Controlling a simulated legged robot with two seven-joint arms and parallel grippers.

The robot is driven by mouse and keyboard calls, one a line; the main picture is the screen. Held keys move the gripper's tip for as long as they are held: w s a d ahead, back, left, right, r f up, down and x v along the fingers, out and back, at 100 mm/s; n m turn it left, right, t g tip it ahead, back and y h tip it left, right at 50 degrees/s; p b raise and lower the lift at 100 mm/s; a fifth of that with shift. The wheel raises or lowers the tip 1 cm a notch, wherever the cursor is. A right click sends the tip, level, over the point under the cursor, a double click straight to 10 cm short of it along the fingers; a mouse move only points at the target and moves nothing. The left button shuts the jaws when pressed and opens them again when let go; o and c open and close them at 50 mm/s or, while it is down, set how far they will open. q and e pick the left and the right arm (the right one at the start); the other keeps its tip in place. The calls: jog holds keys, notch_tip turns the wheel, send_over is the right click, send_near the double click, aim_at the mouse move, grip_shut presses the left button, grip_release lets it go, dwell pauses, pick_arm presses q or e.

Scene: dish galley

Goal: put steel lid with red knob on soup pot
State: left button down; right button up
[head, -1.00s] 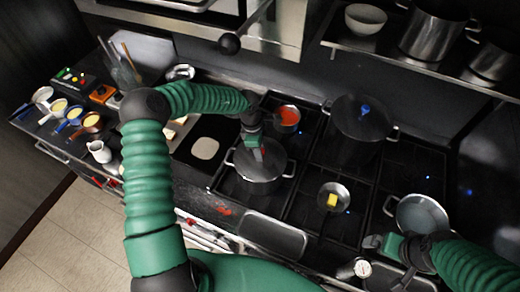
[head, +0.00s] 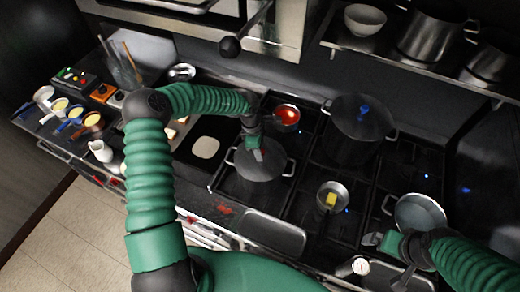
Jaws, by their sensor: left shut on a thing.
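My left gripper (head: 257,149) is shut on the red knob of the steel lid (head: 268,168), seen from above. The gripper hides most of the knob. The lid is level at the mouth of the soup pot (head: 258,180), a two-handled steel pot on the stove's front left. I cannot tell whether the lid's rim rests fully on the pot or hangs slightly above it. My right gripper (head: 372,240) is low on the right, near the stove's front edge; its fingers are too small and dark to read.
A red-filled pan (head: 287,116) stands behind the soup pot. A large pot with a blue-knobbed lid (head: 350,125) is at back right. A small pan (head: 325,188) holds a yellow piece. A wide pot (head: 420,212) is near my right arm. A steel tray (head: 272,232) lies in front.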

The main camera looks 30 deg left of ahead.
dwell(0.4)
pick_arm(q)
jog(key=c, duration=1)
grip_release()
jog(key=shift+o, duration=0.4)
jog(key=o, duration=0.4)
notch_tip(320, 180, up, 7)
jog(key=p, duration=0.8)
